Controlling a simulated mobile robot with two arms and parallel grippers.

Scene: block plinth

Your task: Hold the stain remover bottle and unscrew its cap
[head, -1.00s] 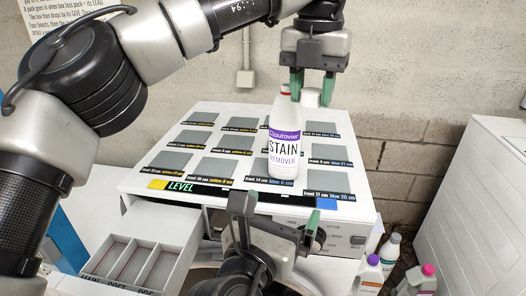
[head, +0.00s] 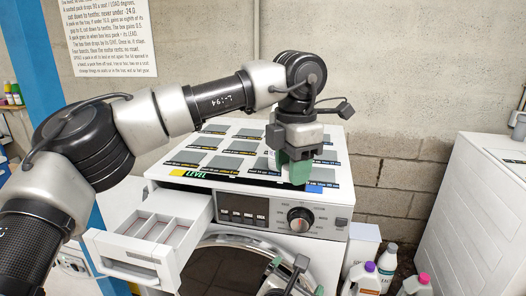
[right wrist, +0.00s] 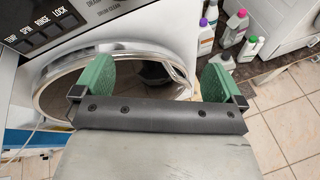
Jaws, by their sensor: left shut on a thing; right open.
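My left gripper (head: 297,172) is low over the right part of the panel on top of the washing machine, its green fingers pointing down. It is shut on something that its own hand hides. The stain remover bottle does not show in either view now; a second ago it stood upright at about this place, so it is likely behind the hand. Its cap cannot be seen. My right gripper (head: 294,276) is at the bottom of the head view, in front of the machine's door. In the right wrist view its green fingers (right wrist: 160,82) are wide apart and empty.
The panel (head: 205,163) with grey squares covers the machine top. An open detergent drawer (head: 128,252) sticks out at left. Floor bottles stand at right, with a purple cap (head: 369,267), a grey cap (head: 391,248) and a pink cap (head: 423,279). A white appliance (head: 480,210) stands far right.

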